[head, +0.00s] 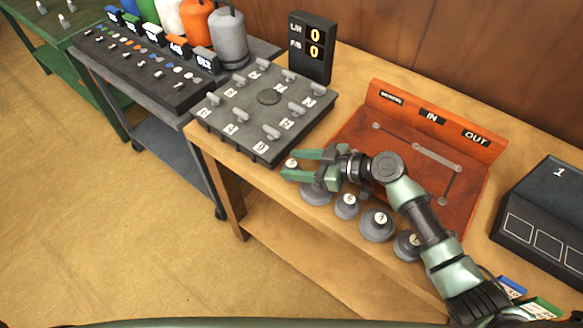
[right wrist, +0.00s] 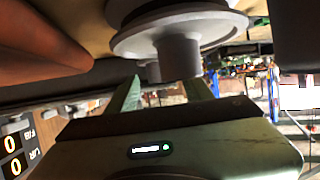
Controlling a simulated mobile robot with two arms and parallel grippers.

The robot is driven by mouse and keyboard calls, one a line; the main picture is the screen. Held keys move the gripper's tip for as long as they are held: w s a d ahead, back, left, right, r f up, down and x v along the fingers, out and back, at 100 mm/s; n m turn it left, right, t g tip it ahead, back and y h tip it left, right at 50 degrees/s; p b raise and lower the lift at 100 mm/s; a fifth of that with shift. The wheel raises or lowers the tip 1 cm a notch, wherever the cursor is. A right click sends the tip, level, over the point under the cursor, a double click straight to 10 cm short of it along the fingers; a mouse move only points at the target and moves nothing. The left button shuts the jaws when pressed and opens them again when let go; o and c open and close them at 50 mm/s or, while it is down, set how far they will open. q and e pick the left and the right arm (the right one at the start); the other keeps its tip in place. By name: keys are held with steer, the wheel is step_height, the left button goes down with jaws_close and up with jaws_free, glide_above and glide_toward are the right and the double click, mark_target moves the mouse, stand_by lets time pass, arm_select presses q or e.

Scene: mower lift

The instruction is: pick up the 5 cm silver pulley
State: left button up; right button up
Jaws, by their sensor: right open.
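Several silver-grey pulleys with numbered tops stand in a row along the table's front edge in the head view. One pulley's top (head: 291,163) shows between the fingertips of my right gripper (head: 292,165), with its lower part hidden. Another pulley (head: 314,196) is partly covered by the lower finger, and further ones (head: 346,206), (head: 376,228) and (head: 406,246) stand to the right. The numbers are too small to read, so I cannot tell which is 5 cm. My right gripper is open. The right wrist view shows a grey stepped pulley (right wrist: 178,40) close to the fingers. My left gripper is out of view.
An orange-red board (head: 440,140) marked IN and OUT lies behind my right arm. A dark panel with tilted knobs (head: 268,97) stands to the left, with a display (head: 311,48) behind it. A black box (head: 550,215) stands at the right.

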jaws_close()
steer(key=shift+r, duration=0.1)
